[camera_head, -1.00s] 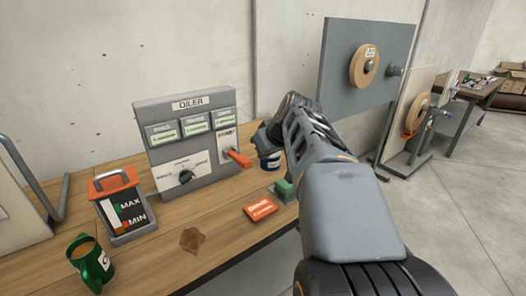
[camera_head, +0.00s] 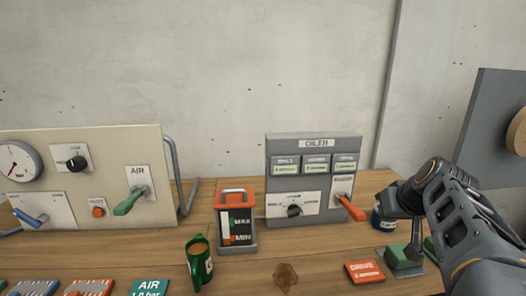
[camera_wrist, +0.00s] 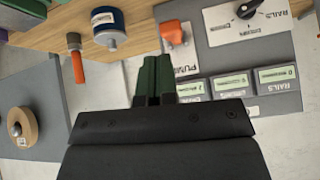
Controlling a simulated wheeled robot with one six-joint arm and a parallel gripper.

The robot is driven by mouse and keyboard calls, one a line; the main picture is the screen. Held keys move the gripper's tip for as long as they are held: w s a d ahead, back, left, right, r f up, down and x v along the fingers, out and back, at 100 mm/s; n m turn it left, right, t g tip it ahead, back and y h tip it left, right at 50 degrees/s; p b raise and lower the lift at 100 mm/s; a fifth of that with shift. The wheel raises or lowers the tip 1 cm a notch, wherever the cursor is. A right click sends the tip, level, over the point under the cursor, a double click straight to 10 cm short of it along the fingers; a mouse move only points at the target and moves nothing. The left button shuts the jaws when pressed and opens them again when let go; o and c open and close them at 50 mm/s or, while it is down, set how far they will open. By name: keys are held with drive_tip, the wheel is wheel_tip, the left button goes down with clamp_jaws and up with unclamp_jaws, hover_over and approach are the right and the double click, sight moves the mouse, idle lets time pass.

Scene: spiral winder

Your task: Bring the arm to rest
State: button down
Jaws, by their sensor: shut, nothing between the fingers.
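My arm (camera_head: 462,225) reaches in from the right edge in the head view, folded above the right end of the bench. Its fingertips cannot be made out there. In the wrist view, my gripper (camera_wrist: 155,75) has two green fingers together, with nothing between them. Beyond them lie the grey oiler panel (camera_wrist: 255,50) and its orange pump lever (camera_wrist: 175,35), seen upside down. The oiler panel (camera_head: 313,205) stands upright in the head view, left of my arm. A blue-and-white can (camera_head: 383,218) is partly hidden behind my wrist.
On the bench are a red-topped level gauge (camera_head: 235,222), a green mug (camera_head: 199,262), a brown stain (camera_head: 286,277), an orange drive card (camera_head: 365,272) and a green block (camera_head: 404,262). A pale air panel (camera_head: 85,180) stands left. A grey board (camera_head: 492,135) rises at right.

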drive_tip(key=s+a+f+g+p, duration=0.2)
drive_tip(key=s+a+p, duration=0.3)
drive_tip(key=a, duration=0.3)
drive_tip(key=s+a+f+n+g+p, duration=0.1)
drive_tip(key=s+a+g+p, duration=0.1)
drive_tip(key=s+a+p, duration=0.4)
drive_tip(key=shift+a+f+n+p, duration=0.35)
drive_tip(key=shift+a+p, duration=0.3)
drive_tip(key=shift+a, duration=0.6)
